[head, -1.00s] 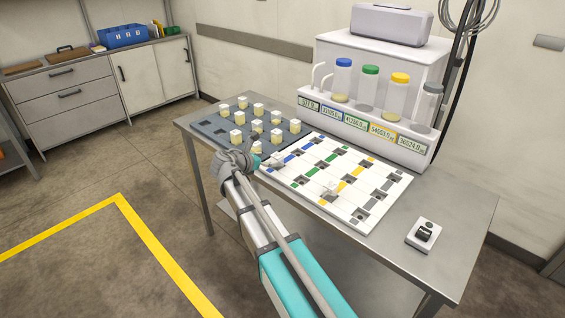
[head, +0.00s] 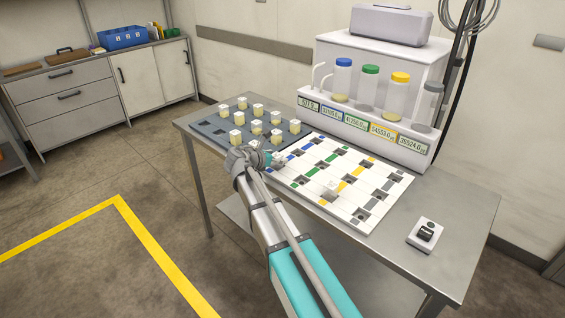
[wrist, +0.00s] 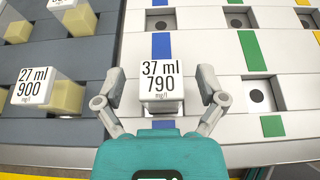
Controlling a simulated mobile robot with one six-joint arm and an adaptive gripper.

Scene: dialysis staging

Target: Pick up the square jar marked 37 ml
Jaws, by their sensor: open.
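The square jar marked 37 ml, 790 mg/l (wrist: 161,85) stands on the white board's blue-marked column in the wrist view, its label facing up. My gripper (wrist: 160,90) is open, with one finger on each side of this jar and a visible gap on both sides. In the head view my gripper (head: 276,158) is low over the left part of the white board (head: 375,222), where it largely hides the jar.
A jar marked 27 ml, 900 (wrist: 38,88) stands to the left on the grey rack (head: 208,126), which holds several similar jars. A dispenser with coloured-cap bottles (head: 395,138) stands behind.

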